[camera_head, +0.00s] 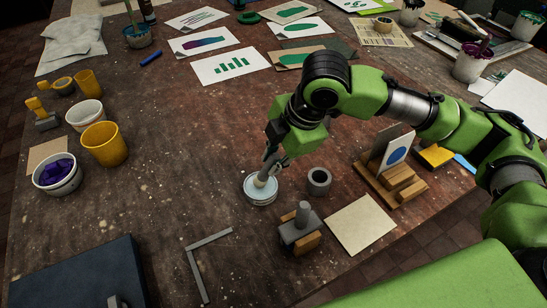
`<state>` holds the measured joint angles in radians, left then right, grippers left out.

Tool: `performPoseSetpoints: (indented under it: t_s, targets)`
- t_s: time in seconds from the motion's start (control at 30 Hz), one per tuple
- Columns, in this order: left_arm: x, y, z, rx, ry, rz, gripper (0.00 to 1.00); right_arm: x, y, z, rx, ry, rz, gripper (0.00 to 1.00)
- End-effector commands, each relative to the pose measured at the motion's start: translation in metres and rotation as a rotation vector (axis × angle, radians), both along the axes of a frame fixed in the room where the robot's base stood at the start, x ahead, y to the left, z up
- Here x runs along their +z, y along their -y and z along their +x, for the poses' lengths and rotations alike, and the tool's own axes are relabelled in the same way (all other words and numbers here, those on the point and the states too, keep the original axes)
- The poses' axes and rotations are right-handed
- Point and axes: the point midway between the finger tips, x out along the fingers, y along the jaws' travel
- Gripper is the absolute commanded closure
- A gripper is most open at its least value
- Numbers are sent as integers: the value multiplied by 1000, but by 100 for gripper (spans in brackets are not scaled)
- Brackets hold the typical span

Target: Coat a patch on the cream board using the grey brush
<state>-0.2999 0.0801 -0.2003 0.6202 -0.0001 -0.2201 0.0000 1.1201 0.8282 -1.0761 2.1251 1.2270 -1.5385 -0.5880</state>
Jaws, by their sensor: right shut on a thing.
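The cream board (360,224) lies flat and bare near the table's front right edge. My right gripper (270,166) reaches down over a small round tin (260,197) with pale blue-white contents. It is shut on what appears to be the grey brush (264,180). Only the brush's pale lower part shows, reaching into the tin's mouth; the fingers hide most of the rest. I cannot tell how deep the tip sits. The tin stands left of the board, and the gripper is apart from the board. My left gripper is not in view.
A grey cylinder (319,181) and a grey-and-wood block with an upright knob (301,229) stand between tin and board. A wooden stand (391,184) holds a blue-dotted card behind the board. A grey L-shaped bracket (198,264) and dark panel (75,275) lie left.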

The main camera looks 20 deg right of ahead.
Motion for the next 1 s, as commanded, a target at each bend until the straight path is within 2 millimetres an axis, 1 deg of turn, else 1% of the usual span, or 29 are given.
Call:
performPoseSetpoints:
  t_s: [1.0]
  targets:
    - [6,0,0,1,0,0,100,-2,0,-1,1,-5,-1,100]
